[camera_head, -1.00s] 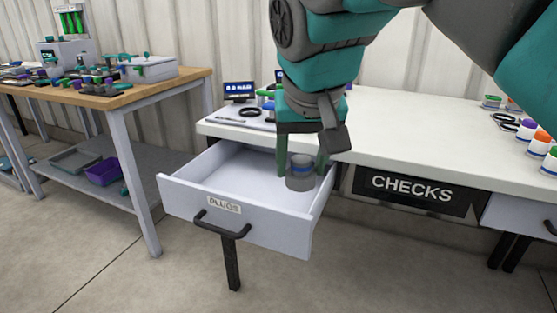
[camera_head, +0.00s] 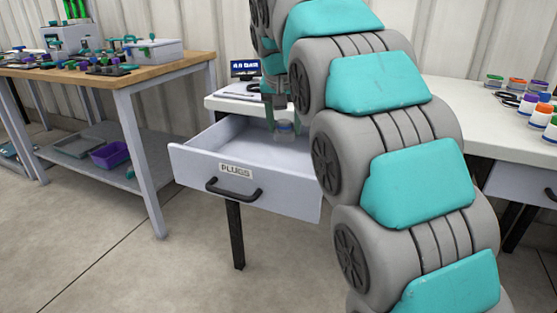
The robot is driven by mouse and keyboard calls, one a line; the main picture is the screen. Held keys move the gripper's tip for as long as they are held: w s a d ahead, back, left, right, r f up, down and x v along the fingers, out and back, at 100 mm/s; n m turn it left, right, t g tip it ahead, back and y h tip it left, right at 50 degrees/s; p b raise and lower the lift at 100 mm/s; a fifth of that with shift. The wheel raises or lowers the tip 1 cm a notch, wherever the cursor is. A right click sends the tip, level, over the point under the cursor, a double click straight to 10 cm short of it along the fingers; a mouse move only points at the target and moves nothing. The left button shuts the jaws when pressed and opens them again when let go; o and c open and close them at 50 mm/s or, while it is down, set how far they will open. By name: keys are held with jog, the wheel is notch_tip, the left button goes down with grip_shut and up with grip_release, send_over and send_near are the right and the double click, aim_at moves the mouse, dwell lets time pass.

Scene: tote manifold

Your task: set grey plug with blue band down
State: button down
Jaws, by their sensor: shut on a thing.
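The grey plug with blue band (camera_head: 285,131) is over the open drawer labelled PLUGS (camera_head: 236,171), toward its back right. I cannot tell whether it touches the drawer floor. My gripper (camera_head: 284,122) is shut on the plug from above. My arm hides the right side of the drawer and part of the gripper.
The white worktop (camera_head: 225,104) with a small display (camera_head: 245,68) lies behind the drawer. Colored-lid jars (camera_head: 540,112) stand at its right. A wooden-topped bench (camera_head: 165,67) with many parts stands at left. The visible drawer floor is clear.

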aim_at(282, 126)
jog(key=shift+f, duration=4.7)
jog(key=shift+f, duration=0.1)
jog(key=shift+f, duration=0.15)
jog(key=shift+c, duration=1)
grip_release()
jog(key=v, duration=1.2)
jog(key=shift+r, duration=0.3)
